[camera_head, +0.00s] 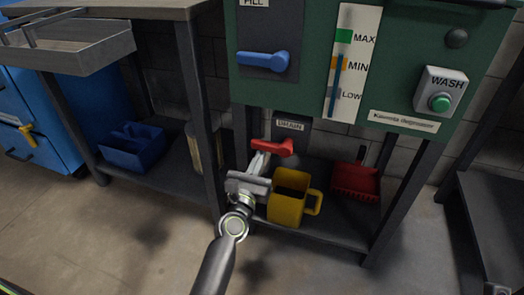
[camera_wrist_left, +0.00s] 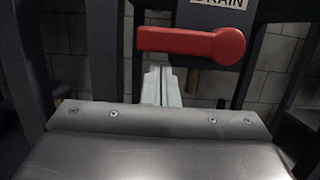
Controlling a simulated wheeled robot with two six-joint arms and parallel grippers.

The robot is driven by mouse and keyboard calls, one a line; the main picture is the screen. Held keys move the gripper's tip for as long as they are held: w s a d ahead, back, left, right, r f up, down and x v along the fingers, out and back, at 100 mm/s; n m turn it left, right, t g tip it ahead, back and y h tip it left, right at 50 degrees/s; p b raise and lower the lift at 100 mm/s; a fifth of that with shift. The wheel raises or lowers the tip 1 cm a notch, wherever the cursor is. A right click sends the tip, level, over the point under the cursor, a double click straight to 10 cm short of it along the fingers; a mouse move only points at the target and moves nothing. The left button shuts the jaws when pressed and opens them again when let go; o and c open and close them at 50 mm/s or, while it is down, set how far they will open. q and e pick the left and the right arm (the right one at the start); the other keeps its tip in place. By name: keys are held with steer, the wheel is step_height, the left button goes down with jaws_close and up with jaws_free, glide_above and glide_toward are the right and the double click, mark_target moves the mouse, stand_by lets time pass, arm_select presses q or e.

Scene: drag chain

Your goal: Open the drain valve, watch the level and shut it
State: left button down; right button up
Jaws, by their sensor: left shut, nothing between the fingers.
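The red drain valve handle (camera_head: 273,148) sits below the green machine by the DRAIN label (camera_head: 290,125). Its lever points left, roughly level; the handle (camera_wrist_left: 190,42) also shows in the left wrist view. My left gripper (camera_head: 258,162) is shut and empty, its fingertips (camera_wrist_left: 160,85) just below the lever; whether they touch it I cannot tell. The level gauge (camera_head: 352,62) has MAX, MIN and LOW marks; its blue column appears to reach about the MIN mark. A yellow jug (camera_head: 287,207) stands under the drain, dark inside. My right gripper is out of view.
A blue lever (camera_head: 262,61) under the FILL label and a green WASH button (camera_head: 439,102) are on the panel. A red dustpan-like item (camera_head: 356,182) lies right of the jug. Dark frame legs (camera_head: 403,200) flank the lower shelf. A blue bin (camera_head: 133,147) is left.

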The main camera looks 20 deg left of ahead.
arm_select(q)
steer(key=shift+r, duration=0.3)
steer(key=shift+r, duration=0.1)
steer(key=shift+a+r+m, duration=0.1)
steer(key=shift+r+m, duration=0.05)
steer(key=shift+m, duration=0.25)
